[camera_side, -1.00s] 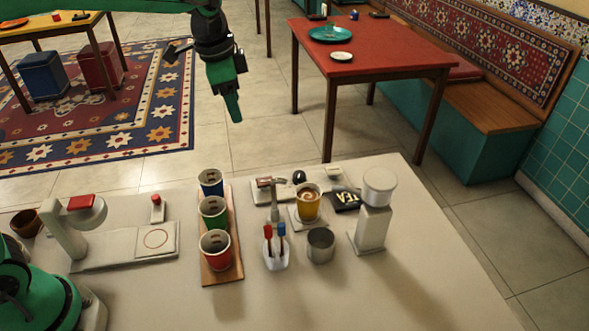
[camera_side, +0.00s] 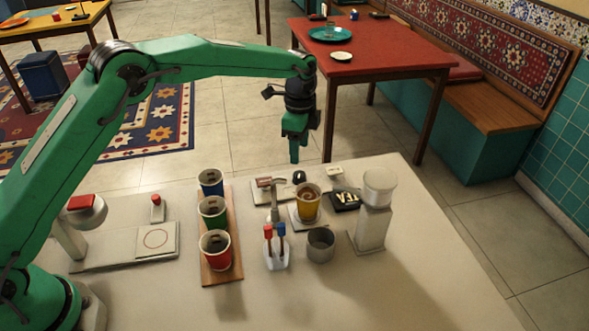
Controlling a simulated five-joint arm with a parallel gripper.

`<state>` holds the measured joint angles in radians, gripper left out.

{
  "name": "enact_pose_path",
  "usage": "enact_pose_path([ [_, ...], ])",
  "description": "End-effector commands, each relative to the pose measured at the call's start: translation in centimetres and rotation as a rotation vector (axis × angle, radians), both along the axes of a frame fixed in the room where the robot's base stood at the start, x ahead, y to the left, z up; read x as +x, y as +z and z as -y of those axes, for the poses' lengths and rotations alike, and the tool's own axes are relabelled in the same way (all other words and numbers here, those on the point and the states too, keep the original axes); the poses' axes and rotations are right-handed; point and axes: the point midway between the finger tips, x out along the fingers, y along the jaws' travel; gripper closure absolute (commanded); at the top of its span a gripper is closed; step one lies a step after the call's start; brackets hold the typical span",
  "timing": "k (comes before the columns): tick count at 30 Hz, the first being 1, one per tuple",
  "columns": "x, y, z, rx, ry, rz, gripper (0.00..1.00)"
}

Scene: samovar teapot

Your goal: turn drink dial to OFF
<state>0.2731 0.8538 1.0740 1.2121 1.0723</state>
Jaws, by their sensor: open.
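A small round black knob (camera_side: 299,177) stands at the back of a pale plate (camera_side: 284,192) near the counter's far edge. It may be the drink dial. Its pointer and any marks are too small to read. My gripper (camera_side: 294,158) is open and empty, pointing down. In the picture it hangs just above the knob, apart from it. How far it is in depth I cannot tell.
Several cups line a wooden board (camera_side: 222,277). The counter's front right is clear.

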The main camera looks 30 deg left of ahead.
Motion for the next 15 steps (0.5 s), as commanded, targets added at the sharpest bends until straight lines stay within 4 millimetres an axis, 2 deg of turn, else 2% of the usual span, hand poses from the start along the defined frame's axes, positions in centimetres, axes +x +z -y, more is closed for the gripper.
enact_pose_path([
  [9,0.1,-0.5,0.1,0.001,-0.006,-0.002,0.46],
  [15,0.0,-1.9,0.1,0.001,-0.006,-0.004,0.46],
])
